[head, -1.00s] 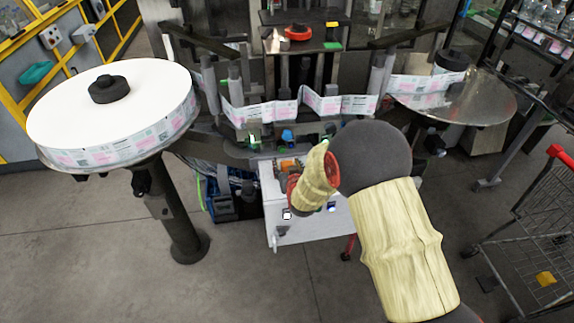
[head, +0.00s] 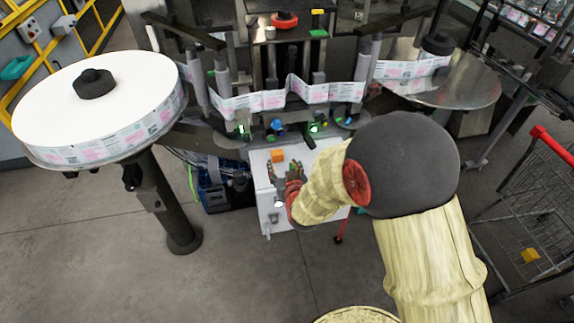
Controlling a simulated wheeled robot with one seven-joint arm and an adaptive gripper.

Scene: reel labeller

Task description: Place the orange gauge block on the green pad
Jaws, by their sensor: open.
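The orange gauge block (head: 278,156) sits on top of a white cabinet (head: 262,178) below the label web. My gripper (head: 288,168) is open and empty, just on the near side of the block, with its fingers pointing toward it. A small gap seems to lie between them, but I cannot tell the height. A flat green pad (head: 318,33) lies on the dark raised plate at the back. A small green patch (head: 309,142) also shows at the cabinet's far edge; I cannot tell what it is.
A large white label reel (head: 95,100) stands at left and a metal disc (head: 440,85) at right. The label strip (head: 265,100) crosses between them. A red ring-shaped part (head: 284,20) and a yellow block (head: 317,11) are near the pad. A cart (head: 530,220) stands at right.

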